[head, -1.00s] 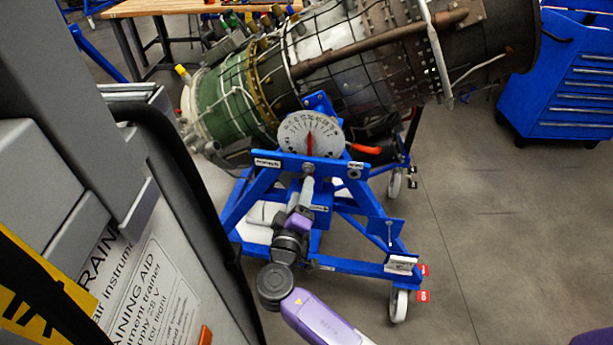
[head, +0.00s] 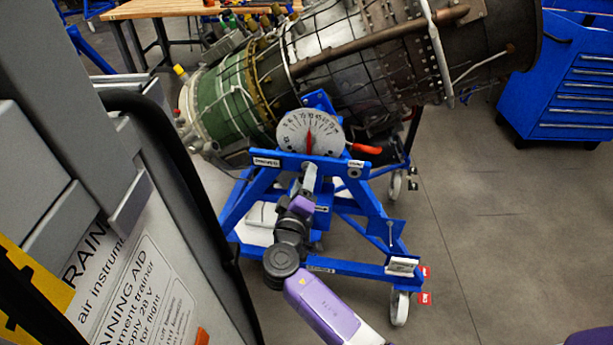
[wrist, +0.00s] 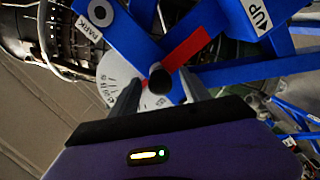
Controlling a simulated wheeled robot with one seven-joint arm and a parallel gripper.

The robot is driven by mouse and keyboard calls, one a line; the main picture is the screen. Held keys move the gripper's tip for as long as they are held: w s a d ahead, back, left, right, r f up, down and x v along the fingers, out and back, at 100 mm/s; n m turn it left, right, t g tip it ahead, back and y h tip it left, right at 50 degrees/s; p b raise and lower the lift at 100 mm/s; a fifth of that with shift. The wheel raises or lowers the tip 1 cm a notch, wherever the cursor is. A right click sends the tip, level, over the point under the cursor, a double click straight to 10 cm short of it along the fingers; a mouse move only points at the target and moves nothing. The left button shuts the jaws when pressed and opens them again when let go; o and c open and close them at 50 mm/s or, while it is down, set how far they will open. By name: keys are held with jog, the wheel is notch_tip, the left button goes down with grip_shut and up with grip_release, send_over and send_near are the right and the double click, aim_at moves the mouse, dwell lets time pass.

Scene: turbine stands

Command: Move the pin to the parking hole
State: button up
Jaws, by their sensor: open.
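A black round knob (wrist: 160,80), which looks like the pin's head, lies between the fingertips in the wrist view; its shaft is hidden. My gripper (wrist: 161,84) is open around the knob, and I cannot tell whether a finger touches it. In the head view my gripper (head: 310,175) is just below the dial, at the blue crossbar, and hides the pin. A white-ringed hole (wrist: 97,12) beside a small label shows at the upper left of the wrist view. It seems to be the parking hole. A similar ringed hole (head: 354,172) is on the crossbar's right end in the head view.
The blue stand (head: 372,205) carries a turbine engine (head: 350,50). A white scale dial (head: 296,128) with a red pointer and a red handle (head: 366,149) sits above the crossbar. A grey panel (head: 140,260) fills the left.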

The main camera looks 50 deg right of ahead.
jog(key=shift+b, duration=0.35)
dwell(0.5)
grip_shut()
dwell(1.2)
